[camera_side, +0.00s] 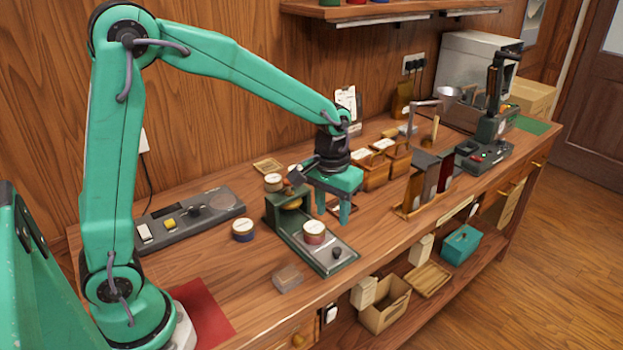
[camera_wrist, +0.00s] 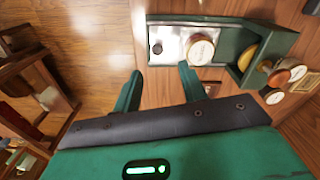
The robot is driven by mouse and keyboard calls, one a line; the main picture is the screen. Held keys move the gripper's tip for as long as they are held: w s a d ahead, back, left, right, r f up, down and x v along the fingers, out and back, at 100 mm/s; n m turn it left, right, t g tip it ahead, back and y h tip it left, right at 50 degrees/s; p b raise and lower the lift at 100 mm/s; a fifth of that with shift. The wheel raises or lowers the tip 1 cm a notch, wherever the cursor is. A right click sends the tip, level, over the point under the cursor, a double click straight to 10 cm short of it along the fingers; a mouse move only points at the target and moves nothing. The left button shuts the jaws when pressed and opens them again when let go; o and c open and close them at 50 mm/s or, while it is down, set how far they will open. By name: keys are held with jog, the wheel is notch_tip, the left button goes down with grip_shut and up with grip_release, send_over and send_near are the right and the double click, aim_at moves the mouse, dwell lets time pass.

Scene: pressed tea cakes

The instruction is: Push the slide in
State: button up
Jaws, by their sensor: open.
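The green press (camera_side: 280,208) stands near the middle of the bench. Its metal slide (camera_side: 325,256) extends from it toward the bench's front edge, with a dark knob (camera_side: 337,252) near the outer end. A round tin with a pale lid and reddish side (camera_side: 314,233) sits on the slide. In the wrist view the slide (camera_wrist: 174,37), knob (camera_wrist: 157,47) and tin (camera_wrist: 201,50) show beyond my fingers. My gripper (camera_side: 333,208) is open and empty, above the bench beside the press; its spread fingers also show in the wrist view (camera_wrist: 160,80). I cannot tell their exact height.
A blue-sided tin (camera_side: 243,229) stands left of the press, and a clear small box (camera_side: 288,277) lies in front of it. A grey control panel (camera_side: 190,218) is at the back left. Wooden boxes (camera_side: 377,172) and an upright rack (camera_side: 425,190) stand to the right.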

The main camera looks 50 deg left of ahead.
aim_at(337, 250)
jog(key=shift+w+d+f+g, duration=0.15)
jog(key=shift+w+f, duration=0.25)
jog(key=shift+f, duration=0.3)
jog(key=shift+w+d+f+g, duration=0.15)
jog(key=shift+w+f, duration=0.2)
jog(key=shift+f, duration=0.35)
jog(key=shift+f, duration=0.1)
jog(key=shift+f, duration=3.75)
grip_shut()
